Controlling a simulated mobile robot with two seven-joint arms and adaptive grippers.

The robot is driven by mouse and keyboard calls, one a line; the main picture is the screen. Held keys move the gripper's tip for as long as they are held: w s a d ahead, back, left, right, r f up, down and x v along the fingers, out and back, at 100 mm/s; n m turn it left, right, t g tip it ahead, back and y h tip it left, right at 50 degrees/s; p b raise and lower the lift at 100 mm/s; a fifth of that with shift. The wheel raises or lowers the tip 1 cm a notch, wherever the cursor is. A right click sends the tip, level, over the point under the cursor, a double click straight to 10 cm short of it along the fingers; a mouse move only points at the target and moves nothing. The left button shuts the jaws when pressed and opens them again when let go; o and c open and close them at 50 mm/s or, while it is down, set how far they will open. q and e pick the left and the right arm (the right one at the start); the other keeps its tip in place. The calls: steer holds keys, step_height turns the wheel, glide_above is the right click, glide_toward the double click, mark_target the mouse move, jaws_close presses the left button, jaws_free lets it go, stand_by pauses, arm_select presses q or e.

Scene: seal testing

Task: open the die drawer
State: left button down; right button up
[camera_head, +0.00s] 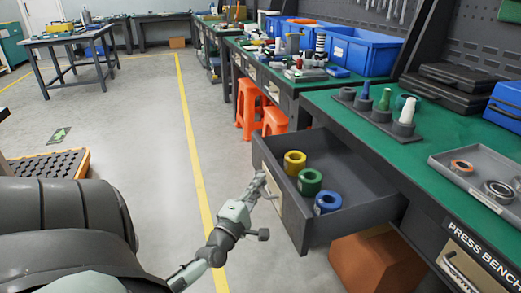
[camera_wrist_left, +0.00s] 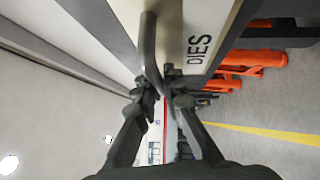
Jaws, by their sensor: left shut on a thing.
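The die drawer (camera_head: 350,215) is pulled out from under the green-topped bench. Inside it lie a yellow die (camera_head: 295,162), a green die (camera_head: 309,182) and a blue die (camera_head: 327,203). My left gripper (camera_head: 262,186) is at the drawer's front panel, shut on its handle. In the left wrist view the grey bar handle (camera_wrist_left: 149,50) runs between the fingers of my left gripper (camera_wrist_left: 162,95), beside the label "DIES". The handle is mostly hidden in the head view. My right gripper is not in view.
The green bench (camera_head: 340,107) carries a holder with coloured punches (camera_head: 385,110) and a grey tray (camera_head: 480,175) with rings. Orange stools (camera_head: 250,108) stand beyond the drawer. A brown box (camera_head: 375,265) sits below the drawer. The floor left of it is clear.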

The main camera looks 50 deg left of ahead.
arm_select(q)
steer(key=c, duration=1.6)
jaws_free()
steer(key=shift+s, duration=0.15)
steer(key=v, duration=1.1)
steer(key=shift+s+d, duration=0.25)
steer(key=shift+s, duration=0.1)
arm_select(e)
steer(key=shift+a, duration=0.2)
